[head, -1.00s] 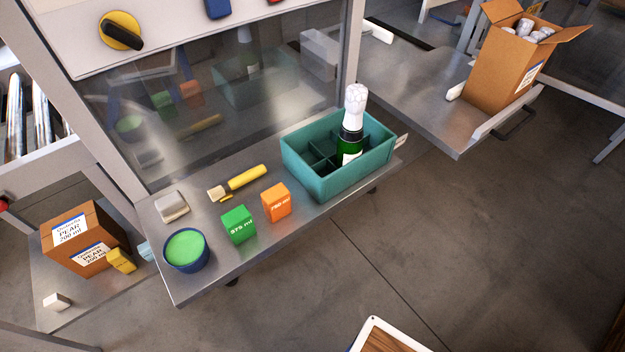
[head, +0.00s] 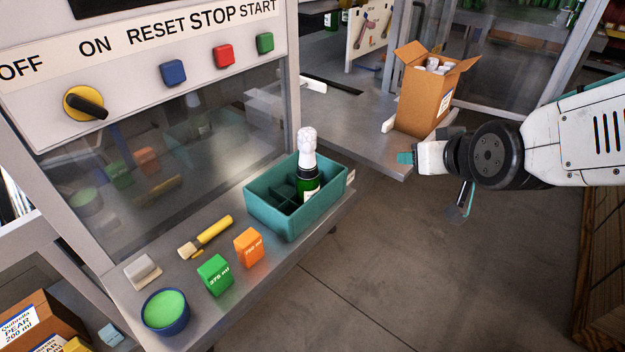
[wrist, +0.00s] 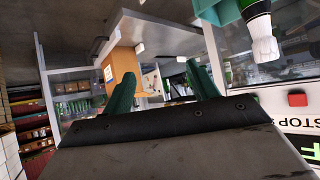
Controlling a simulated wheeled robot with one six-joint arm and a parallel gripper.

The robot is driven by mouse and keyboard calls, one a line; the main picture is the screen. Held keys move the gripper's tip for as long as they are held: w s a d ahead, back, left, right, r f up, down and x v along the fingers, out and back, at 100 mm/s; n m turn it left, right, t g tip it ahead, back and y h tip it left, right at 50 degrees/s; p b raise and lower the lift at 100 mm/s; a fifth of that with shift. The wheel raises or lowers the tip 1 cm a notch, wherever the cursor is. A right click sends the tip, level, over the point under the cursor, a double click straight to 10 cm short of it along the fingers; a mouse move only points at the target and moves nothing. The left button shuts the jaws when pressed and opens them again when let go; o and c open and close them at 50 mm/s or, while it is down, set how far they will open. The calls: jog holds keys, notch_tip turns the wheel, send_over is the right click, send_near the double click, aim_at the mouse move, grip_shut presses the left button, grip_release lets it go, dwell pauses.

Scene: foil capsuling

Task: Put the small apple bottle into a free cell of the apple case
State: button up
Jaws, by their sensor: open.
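A green bottle with a white foil top (head: 308,172) stands upright in a cell of the teal divided crate (head: 262,210) on the steel shelf. In the wrist view the foil top of a bottle (wrist: 264,45) hangs upside down at the top right, beside a teal edge (wrist: 222,12). An open cardboard carton (head: 425,103) with several pale tops stands on the right-hand table; its label is too small to read, so I cannot tell whether it is the apple case. My gripper (wrist: 160,72) is open and empty, apart from bottle and carton.
A green block (head: 215,275), orange block (head: 248,247), brush (head: 207,236), blue tub with green content (head: 165,311) and pale block (head: 143,271) lie on the shelf. A PEAR 200 ml carton (head: 40,325) is lower left. Open floor (head: 400,270) lies right.

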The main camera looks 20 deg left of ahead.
jog(key=w+a+f+n+t+y, duration=0.1)
jog(key=a+f+n+t+y, duration=0.15)
jog(key=a, duration=0.75)
jog(key=t+y, duration=0.1)
jog(key=y, duration=0.4)
send_near(303, 138)
jog(key=shift+n+h, duration=0.25)
jog(key=shift+n, duration=0.1)
jog(key=w+a, duration=0.1)
jog(key=w+a+f, duration=0.1)
jog(key=w, duration=0.1)
jog(key=w+a+f, duration=0.1)
jog(key=shift+w, duration=0.35)
jog(key=shift+w+a+t, duration=0.2)
jog(key=shift+a+t, duration=0.05)
jog(key=shift+a, duration=0.05)
jog(key=x, duration=0.7)
jog(key=shift+w+d+f, duration=0.1)
jog(key=shift+d+f, duration=0.05)
jog(key=shift+f, duration=0.1)
grip_shut()
